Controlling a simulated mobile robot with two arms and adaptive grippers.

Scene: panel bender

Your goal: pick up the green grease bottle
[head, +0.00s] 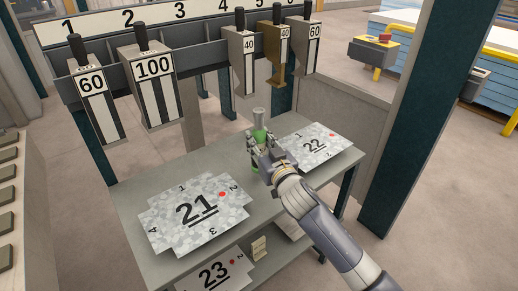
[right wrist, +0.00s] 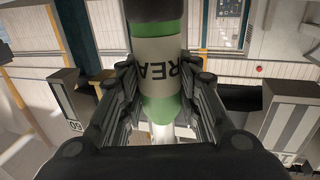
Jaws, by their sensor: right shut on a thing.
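The green grease bottle (head: 259,126) stands upright over the grey table, between the sheet stacks marked 21 and 22. It has a pale grey top. My right gripper (head: 260,152) is shut on the bottle around its body, with the arm coming in from the lower right. In the right wrist view the bottle (right wrist: 159,75) sits between both fingers, and part of its white label with the letters "REA" shows. I cannot tell whether its base touches the table. My left gripper is not in view.
Sheet stack 21 (head: 190,226) lies left on the table (head: 150,188), stack 22 (head: 316,140) right. A lower shelf holds stack 23 (head: 215,272). Hanging tools marked 60 (head: 97,112), 100 (head: 155,90) and 40 (head: 243,62) line a rack behind. A dark green post (head: 410,120) stands right.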

